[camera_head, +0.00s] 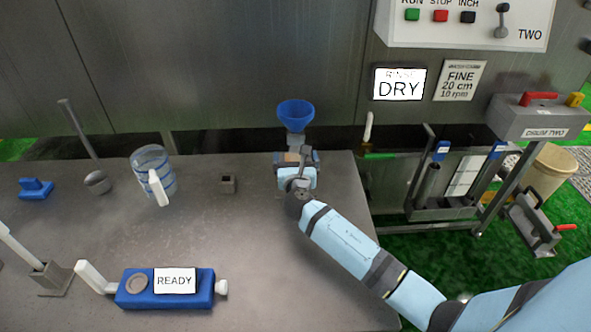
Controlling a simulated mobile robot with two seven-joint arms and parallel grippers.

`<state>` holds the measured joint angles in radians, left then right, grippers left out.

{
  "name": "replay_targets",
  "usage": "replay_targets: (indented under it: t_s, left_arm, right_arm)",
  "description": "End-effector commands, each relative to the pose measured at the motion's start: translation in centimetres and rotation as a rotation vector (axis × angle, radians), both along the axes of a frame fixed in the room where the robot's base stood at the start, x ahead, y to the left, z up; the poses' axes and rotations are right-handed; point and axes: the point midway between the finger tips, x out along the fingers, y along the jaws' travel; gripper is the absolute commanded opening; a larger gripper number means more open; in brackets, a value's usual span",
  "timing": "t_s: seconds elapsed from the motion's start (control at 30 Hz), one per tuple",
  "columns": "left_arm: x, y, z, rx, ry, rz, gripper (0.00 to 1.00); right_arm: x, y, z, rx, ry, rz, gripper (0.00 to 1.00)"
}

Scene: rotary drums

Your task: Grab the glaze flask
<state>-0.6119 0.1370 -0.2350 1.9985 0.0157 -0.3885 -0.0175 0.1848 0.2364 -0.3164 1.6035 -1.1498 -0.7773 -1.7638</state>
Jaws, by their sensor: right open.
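My right arm reaches in from the lower right, and my right gripper (297,160) is over the table near its back edge, open. Just beyond it stands a blue funnel (295,112) on a pale neck. The gripper hides the lower part, so I cannot tell whether the fingers touch it. A flat blue container (205,288) with a white handle, a white end knob and a READY label lies at the front left. No label names the glaze flask, so I cannot tell which is it. My left gripper is not in view.
A metal rack (440,215) stands to the right. The table's middle is clear.

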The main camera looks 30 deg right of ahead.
Motion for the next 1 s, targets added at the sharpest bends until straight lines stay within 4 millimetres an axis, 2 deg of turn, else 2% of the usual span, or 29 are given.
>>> replay_targets:
  t_s: [0.17, 0.4, 0.73, 0.9, 1.0]
  left_arm:
    - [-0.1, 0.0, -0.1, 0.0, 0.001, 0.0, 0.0]
    - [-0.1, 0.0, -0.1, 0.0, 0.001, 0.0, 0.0]
    - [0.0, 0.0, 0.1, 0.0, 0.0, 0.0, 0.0]
    - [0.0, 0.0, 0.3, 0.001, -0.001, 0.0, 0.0]
    - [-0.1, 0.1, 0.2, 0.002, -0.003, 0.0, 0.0]
  right_arm:
    - [0.0, 0.0, 0.0, 0.0, 0.0, 0.0, 0.96]
    - [0.0, 0.0, 0.0, 0.0, 0.0, 0.0, 0.42]
    - [0.0, 0.0, 0.3, 0.0, -0.001, 0.0, 0.42]
    - [0.0, 0.0, 1.8, 0.0, -0.004, -0.001, 0.42]
    - [-1.5, 0.7, 1.4, 0.0, 0.0, 0.002, 0.42]
